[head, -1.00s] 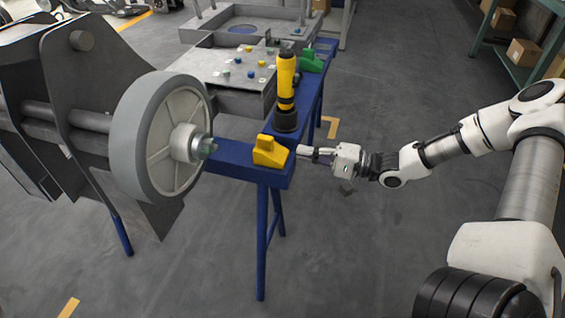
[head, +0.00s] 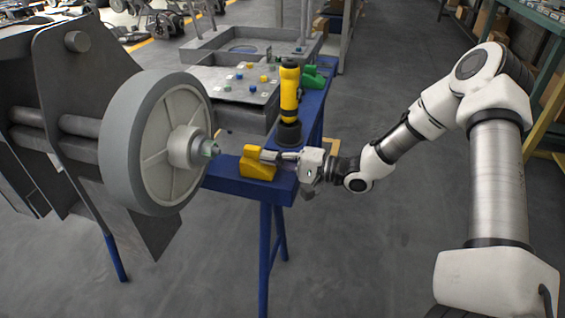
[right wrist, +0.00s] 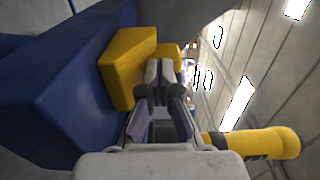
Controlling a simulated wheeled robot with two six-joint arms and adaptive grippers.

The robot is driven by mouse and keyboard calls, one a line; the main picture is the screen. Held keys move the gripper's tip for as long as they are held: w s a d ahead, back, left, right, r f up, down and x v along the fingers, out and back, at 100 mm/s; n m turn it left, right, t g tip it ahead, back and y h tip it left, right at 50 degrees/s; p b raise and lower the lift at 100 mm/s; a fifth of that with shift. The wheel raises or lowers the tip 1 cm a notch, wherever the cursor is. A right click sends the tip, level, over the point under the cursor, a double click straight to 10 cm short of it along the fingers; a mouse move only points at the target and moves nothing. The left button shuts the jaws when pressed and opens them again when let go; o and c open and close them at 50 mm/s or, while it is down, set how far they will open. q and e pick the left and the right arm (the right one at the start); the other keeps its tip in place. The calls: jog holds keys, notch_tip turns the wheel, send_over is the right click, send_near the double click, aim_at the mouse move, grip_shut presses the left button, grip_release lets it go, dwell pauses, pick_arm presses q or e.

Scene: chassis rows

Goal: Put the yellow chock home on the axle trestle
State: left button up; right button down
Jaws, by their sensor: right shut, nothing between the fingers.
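The yellow chock (head: 257,165) sits on the near end of the blue axle trestle (head: 236,184), to the right of the grey wheel's hub in the head view. My right gripper (head: 268,156) is shut and empty, with its fingertips at the chock's right side, against it or very close. In the right wrist view the chock (right wrist: 131,66) lies just beyond and left of the closed fingers (right wrist: 160,70), on the blue beam (right wrist: 60,85). Whether the fingers touch it is hard to tell. My left gripper is in neither view.
A yellow and black torch-like tool (head: 289,100) stands upright on the trestle just behind my right gripper. A green chock-like block (head: 314,78) lies farther back. The large grey wheel (head: 150,142) stands at the left.

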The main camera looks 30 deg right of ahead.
aim_at(250, 156)
jog(key=x, duration=0.1)
jog(key=b+x, duration=0.1)
jog(key=x, duration=0.3)
jog(key=shift+a+f, duration=0.2)
jog(key=shift+f, duration=0.15)
jog(key=x, duration=0.8)
jog(key=shift+w+a+r, duration=0.2)
jog(key=shift+w+r, duration=0.05)
jog(key=shift+w, duration=0.05)
pick_arm(q)
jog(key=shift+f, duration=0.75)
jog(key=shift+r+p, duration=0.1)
jog(key=shift+p, duration=0.2)
